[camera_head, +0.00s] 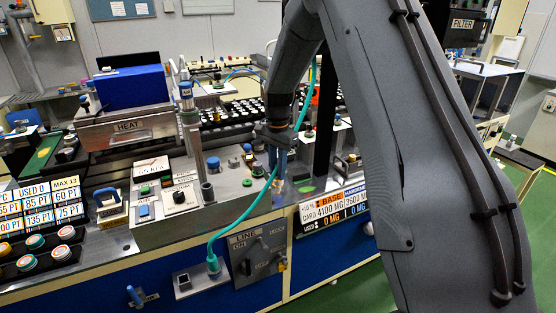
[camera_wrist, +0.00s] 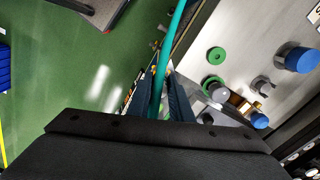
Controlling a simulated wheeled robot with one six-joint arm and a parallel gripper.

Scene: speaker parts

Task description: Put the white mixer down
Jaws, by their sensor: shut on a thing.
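My gripper (camera_head: 277,160) hangs from the arm just past the right end of the grey control box, fingers pointing down. In the wrist view its two dark blue fingers (camera_wrist: 164,92) are close together. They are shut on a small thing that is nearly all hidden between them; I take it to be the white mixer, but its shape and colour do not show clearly. A teal cable (camera_wrist: 174,45) crosses in front of the fingers in the wrist view. I cannot tell whether the held thing touches any surface.
The teal cable rises from a socket (camera_head: 212,268) on the bench front past my gripper. The grey control box (camera_head: 205,215) carries knobs, buttons and a blue-topped post. A BASE card display (camera_head: 334,208) is on the bench front to the right. Green floor (camera_wrist: 60,70) is open beside the bench.

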